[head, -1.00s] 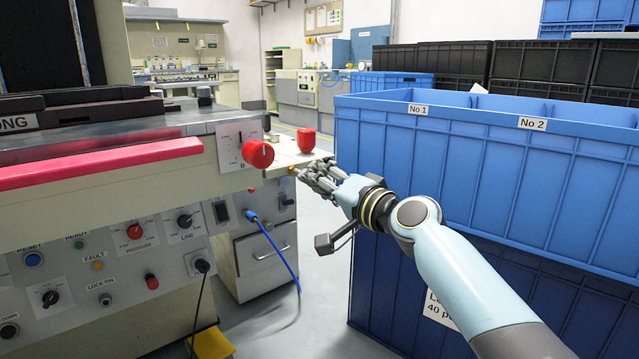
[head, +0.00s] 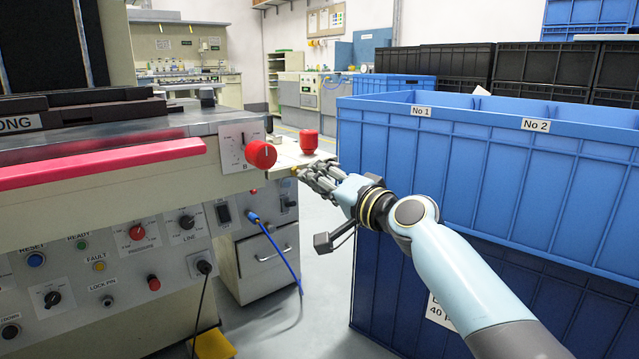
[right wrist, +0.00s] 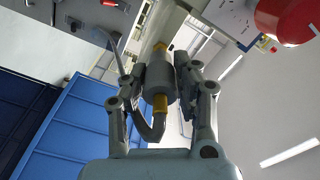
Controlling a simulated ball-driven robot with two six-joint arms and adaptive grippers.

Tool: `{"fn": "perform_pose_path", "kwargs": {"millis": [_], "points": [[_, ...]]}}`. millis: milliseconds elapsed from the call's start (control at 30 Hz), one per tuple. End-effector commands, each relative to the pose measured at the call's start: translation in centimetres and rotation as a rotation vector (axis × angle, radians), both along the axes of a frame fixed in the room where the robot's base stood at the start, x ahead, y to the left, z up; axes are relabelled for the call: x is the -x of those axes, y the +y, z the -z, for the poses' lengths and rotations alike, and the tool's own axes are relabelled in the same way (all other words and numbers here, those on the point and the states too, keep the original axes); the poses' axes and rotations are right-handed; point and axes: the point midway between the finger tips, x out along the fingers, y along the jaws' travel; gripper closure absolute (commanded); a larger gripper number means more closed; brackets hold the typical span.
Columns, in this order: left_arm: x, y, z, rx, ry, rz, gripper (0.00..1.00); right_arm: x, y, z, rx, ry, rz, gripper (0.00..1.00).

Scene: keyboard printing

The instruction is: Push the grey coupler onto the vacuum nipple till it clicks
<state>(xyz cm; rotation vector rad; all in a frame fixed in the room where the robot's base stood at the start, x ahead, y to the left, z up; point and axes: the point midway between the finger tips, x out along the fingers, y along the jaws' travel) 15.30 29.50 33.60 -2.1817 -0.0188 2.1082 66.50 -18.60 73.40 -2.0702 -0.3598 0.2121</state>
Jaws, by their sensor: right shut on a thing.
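The grey coupler (right wrist: 158,78) is a short cylinder between the fingers of my right gripper (right wrist: 161,80), which is shut on it. A brass collar (right wrist: 160,104) and a curved grey hose (right wrist: 154,128) come off its near end. At its far end a brass piece (right wrist: 161,47), which looks like the vacuum nipple, lines up with the coupler. I cannot tell how far the coupler sits over it. In the head view my right gripper (head: 308,177) is at the machine's right front corner, and its fingers hide the coupler. My left gripper is out of view.
A red knob (head: 261,154) and a red cap (head: 309,141) are close to the gripper. A blue cable (head: 281,256) hangs from the panel below. Large blue crates (head: 470,180) stand close on the right of my arm. Grey floor lies between them and the machine.

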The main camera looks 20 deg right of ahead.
Motion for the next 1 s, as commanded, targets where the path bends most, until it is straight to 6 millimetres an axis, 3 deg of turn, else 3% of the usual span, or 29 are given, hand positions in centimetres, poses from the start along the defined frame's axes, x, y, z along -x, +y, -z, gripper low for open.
{"fn": "perform_pose_path", "kwargs": {"millis": [533, 1000], "points": [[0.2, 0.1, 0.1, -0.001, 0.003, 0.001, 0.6, -0.1, 0.0, 0.0, 0.0, -0.001, 0.0, 1.0], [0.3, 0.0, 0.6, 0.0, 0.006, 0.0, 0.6, -1.6, 0.5, 0.1, 0.0, 0.0, 0.001, 1.0]]}}
